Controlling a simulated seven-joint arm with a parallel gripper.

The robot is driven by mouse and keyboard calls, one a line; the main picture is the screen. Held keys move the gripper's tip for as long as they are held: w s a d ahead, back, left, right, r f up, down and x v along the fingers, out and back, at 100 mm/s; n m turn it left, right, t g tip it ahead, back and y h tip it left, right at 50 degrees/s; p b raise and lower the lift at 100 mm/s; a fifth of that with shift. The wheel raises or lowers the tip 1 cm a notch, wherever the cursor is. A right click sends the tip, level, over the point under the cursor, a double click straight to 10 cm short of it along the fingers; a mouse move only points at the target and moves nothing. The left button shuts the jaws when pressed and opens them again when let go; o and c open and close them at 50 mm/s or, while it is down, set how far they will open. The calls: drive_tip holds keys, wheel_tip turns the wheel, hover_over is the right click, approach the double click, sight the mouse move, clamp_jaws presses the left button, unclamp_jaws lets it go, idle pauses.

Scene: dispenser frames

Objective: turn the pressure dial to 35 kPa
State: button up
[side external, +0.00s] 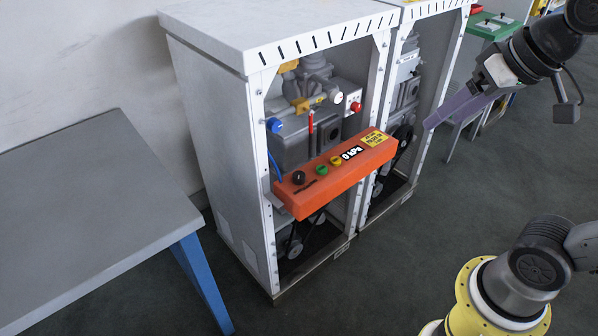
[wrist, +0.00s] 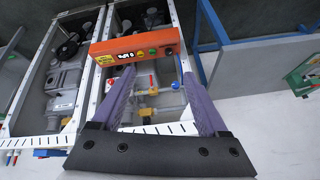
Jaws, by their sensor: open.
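An orange control panel (side external: 330,178) juts from the front of the near machine cabinet. A black round dial (side external: 298,177) sits at its left end, beside a green button (side external: 322,170) and a yellow button (side external: 336,161). The display (side external: 352,152) reads 0 kPa. In the wrist view the panel is inverted, with the dial (wrist: 168,51) at its right end. My gripper (side external: 430,125) is at the right of the panel, apart from it, with purple fingers. In the wrist view my gripper (wrist: 160,75) is open and empty, its fingers spread wide.
The white cabinet (side external: 205,110) holds machinery with a blue knob (side external: 274,125) and a red knob (side external: 356,106) above the panel. Cabinet posts flank the panel. A grey table (side external: 90,205) stands at the left. The floor (side external: 400,265) in front is clear.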

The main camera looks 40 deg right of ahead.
drive_tip(key=w+r+m+g, duration=0.1)
drive_tip(key=w+r+m, duration=0.15)
drive_tip(key=w, duration=0.95)
drive_tip(key=m+g, duration=0.1)
drive_tip(key=g, duration=0.4)
hover_over(299, 175)
wheel_tip(299, 175, down, 22)
drive_tip(key=f, duration=0.1)
wheel_tip(299, 175, down, 14)
drive_tip(key=shift+r, duration=0.1)
clamp_jaws()
